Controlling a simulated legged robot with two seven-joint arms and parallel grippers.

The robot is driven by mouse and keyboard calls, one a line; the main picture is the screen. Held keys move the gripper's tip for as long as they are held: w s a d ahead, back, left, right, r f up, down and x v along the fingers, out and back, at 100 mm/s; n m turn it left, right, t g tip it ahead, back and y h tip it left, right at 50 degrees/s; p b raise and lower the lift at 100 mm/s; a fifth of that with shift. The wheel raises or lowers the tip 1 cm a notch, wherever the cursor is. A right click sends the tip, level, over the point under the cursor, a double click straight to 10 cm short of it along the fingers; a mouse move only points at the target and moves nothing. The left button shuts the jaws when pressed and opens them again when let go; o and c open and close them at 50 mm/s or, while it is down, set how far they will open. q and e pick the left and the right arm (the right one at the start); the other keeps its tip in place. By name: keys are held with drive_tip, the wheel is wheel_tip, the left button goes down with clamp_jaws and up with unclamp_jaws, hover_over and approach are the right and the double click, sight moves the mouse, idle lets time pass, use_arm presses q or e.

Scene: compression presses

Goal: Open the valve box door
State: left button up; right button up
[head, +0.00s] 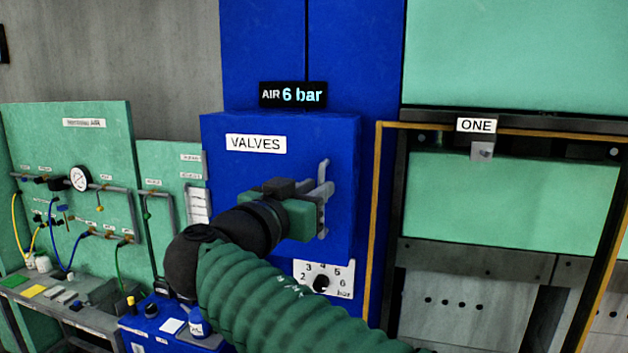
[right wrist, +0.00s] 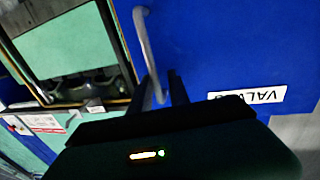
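The blue valve box (head: 225,185) with a white VALVES label is on the wall at the centre of the head view. Its door (right wrist: 225,45) looks closed. A grey vertical bar handle (head: 323,170) stands out near the door's right edge; the handle also shows in the right wrist view (right wrist: 146,40). My right gripper (head: 318,192) is at the handle. In the right wrist view its two dark fingers (right wrist: 164,90) lie on either side of the handle with little gap, apparently shut on it. Finger contact is partly hidden. My left gripper is not in view.
A pressure knob (head: 321,283) sits just below the box. A press labelled ONE (head: 476,125), with an orange-edged frame, stands close on the right. A green panel (head: 85,150) with hoses and a gauge and a cluttered bench (head: 50,300) are on the left.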

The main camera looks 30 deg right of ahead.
drive_tip(key=shift+d+f, duration=0.1)
drive_tip(key=shift+d, duration=0.55)
drive_tip(key=shift+w+d+f, duration=0.1)
drive_tip(key=shift+d, duration=0.25)
drive_tip(key=shift+c, duration=1.5)
drive_tip(key=shift+a, duration=0.2)
clamp_jaws()
